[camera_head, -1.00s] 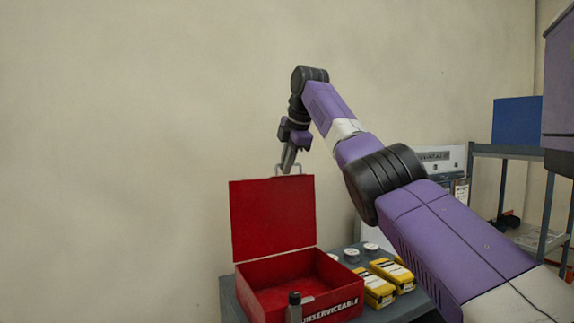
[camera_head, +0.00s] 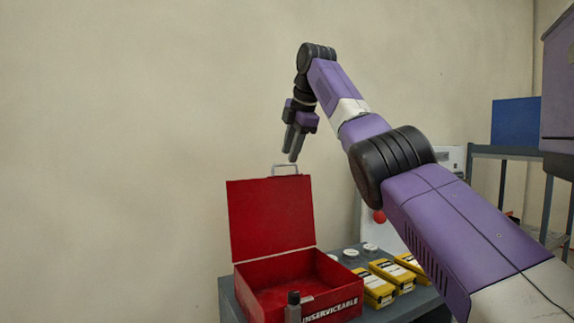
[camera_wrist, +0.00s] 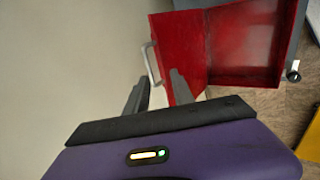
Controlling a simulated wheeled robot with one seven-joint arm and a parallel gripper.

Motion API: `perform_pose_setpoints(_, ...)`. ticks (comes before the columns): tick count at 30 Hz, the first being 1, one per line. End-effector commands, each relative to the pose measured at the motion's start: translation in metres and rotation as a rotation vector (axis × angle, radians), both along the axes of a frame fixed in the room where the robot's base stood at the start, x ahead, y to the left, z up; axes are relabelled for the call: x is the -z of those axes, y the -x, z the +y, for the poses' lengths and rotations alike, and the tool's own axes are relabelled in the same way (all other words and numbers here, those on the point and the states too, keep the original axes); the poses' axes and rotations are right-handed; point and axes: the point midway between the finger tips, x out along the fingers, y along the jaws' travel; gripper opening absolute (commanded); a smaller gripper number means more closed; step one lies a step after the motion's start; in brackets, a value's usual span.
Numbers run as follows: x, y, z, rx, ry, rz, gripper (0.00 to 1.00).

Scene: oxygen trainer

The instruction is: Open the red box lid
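The red box (camera_head: 330,299), marked "UNSERVICEABLE", stands on a grey table. Its red lid (camera_head: 271,216) is raised upright and leans slightly back, and the inside of the box looks empty. A metal handle (camera_head: 285,169) sits on the lid's top edge.
A grey cylinder with a dark cap (camera_head: 293,306) stands at the box's front. Several yellow packs (camera_head: 383,278) and white round items (camera_head: 350,252) are on the table to the right. A shelf with a blue panel (camera_head: 516,122) stands at far right. The wall lies behind.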

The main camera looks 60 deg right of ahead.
Motion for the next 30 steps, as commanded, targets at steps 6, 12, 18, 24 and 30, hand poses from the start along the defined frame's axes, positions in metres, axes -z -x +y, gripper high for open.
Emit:
perform_pose_setpoints(6,-0.021,0.009,0.007,-0.001,0.002,-0.004,0.29)
perform_pose_setpoints(12,-0.024,0.01,0.008,-0.002,0.003,-0.004,0.29)
perform_pose_setpoints(18,-0.024,0.009,0.008,-0.002,0.003,-0.005,0.29)
perform_pose_setpoints(24,-0.024,0.009,0.008,-0.002,0.004,-0.006,0.29)
perform_pose_setpoints(30,-0.024,0.009,0.008,-0.002,0.004,-0.006,0.29)
